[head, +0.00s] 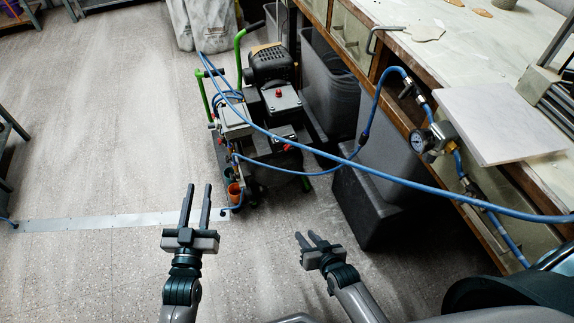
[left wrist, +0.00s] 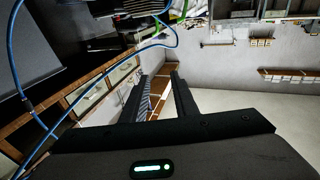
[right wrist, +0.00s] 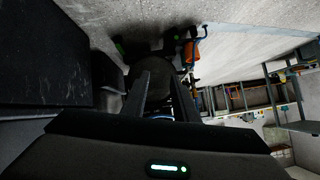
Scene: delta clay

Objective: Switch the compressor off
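The compressor (head: 262,140) stands on the floor beside the workbench in the head view, dark grey with a black ribbed motor (head: 271,65) on top and green handles. A red knob (head: 279,93) sits on a grey box on its top. A second red part (head: 287,147) shows lower on its front. My left gripper (head: 199,188) is open and empty, in front and to the left of the compressor. My right gripper (head: 306,237) is open and empty, in front and to the right, apart from it. Whether the compressor is running cannot be told.
Blue hoses (head: 420,184) cross from the compressor to the bench. A pressure gauge (head: 418,140) is fitted at the bench (head: 500,58) edge. Dark bins (head: 328,95) and a black box (head: 372,205) stand right of the compressor. The floor (head: 100,120) at left is mostly clear.

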